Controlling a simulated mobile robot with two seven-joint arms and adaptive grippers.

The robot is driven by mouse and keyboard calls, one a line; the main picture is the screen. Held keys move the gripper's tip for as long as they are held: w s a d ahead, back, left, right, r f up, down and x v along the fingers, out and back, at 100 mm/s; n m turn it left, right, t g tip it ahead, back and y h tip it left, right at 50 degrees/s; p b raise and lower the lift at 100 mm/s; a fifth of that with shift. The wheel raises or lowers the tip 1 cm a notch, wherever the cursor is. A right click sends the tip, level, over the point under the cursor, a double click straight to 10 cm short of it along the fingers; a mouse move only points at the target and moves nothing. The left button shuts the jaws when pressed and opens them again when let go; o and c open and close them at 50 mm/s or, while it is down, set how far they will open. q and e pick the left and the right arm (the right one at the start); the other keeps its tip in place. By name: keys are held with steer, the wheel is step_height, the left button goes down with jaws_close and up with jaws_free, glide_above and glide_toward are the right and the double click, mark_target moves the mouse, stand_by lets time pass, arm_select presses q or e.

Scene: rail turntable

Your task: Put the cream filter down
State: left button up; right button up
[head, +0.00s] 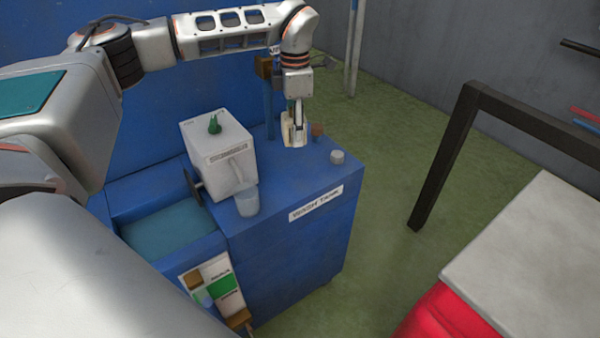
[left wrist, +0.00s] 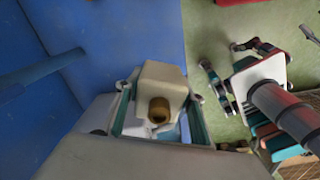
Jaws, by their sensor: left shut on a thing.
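The cream filter (head: 288,131) is in my left gripper (head: 298,112), at the back right of the blue wash tank's top (head: 290,185). It looks upright and low over the top; I cannot tell whether its underside touches. In the left wrist view the filter (left wrist: 165,76) is a cream block with a brown round fitting, between the two teal-lined fingers (left wrist: 158,92). The gripper is shut on it, and the fingers hide part of it in the head view.
A pale box with a green knob (head: 215,124) and a clear cup (head: 247,201) stand left of the filter. A small brown piece (head: 317,129) and a grey cap (head: 337,157) sit close on its right. An open basin (head: 170,230) lies front left.

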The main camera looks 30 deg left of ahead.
arm_select(q)
glide_above(296, 181)
step_height(296, 181, down, 9)
steer(key=shift+f+b, duration=0.2)
steer(key=shift+b, duration=0.15)
steer(key=shift+f, duration=2.55)
arm_select(e)
steer(key=shift+s+d+f, duration=0.1)
steer(key=shift+s+f, duration=0.05)
steer(key=shift+f, duration=0.7)
arm_select(q)
steer(key=shift+f, duration=0.2)
steer(key=o, duration=1.2)
arm_select(e)
steer(key=shift+f, duration=0.1)
steer(key=shift+s, duration=0.1)
